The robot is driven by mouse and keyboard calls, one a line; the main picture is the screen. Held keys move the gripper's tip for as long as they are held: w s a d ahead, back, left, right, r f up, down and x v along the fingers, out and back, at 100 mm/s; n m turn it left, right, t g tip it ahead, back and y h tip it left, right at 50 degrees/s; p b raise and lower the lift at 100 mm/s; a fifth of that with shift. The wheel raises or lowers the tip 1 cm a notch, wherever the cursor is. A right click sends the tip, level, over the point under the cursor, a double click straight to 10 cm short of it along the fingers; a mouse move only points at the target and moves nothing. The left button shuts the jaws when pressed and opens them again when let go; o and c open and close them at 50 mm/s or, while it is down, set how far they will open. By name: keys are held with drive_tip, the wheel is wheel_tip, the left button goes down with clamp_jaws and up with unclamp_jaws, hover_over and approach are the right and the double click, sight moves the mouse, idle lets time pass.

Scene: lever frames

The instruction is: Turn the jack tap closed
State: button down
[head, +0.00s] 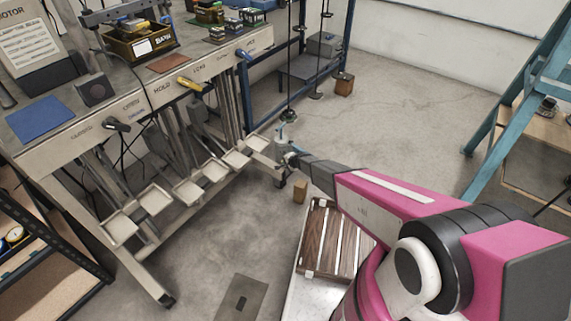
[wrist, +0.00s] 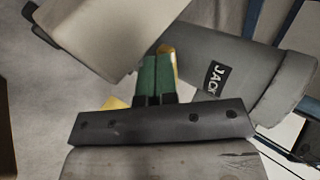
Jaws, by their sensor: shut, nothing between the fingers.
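In the wrist view a thick grey cylinder (wrist: 255,80) carries a black label reading JACK (wrist: 215,77). A yellow piece (wrist: 169,51) shows beside my fingertips, between them and the cylinder; I take it for part of the tap handle, but most is hidden. Another bit of yellow (wrist: 114,102) shows at the left, behind my gripper's dark bar. My gripper (wrist: 157,65) has its green fingers close together and empty, near the yellow piece; I cannot tell whether they touch. In the head view my arm reaches down beside the right end of the bench, and the tap cannot be made out.
A pale block (wrist: 100,35) crosses the upper left of the wrist view, close to my fingers. The bench (head: 65,150) with handles and footplates stands left. A slatted pallet (head: 330,235) and small wooden block (head: 300,190) lie near my arm. Open floor (head: 400,115) lies beyond.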

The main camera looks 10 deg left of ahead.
drive_tip(key=shift+w+d, duration=0.1)
drive_tip(key=shift+d, duration=0.05)
drive_tip(key=shift+w+d, duration=0.3)
drive_tip(key=shift+d, duration=0.3)
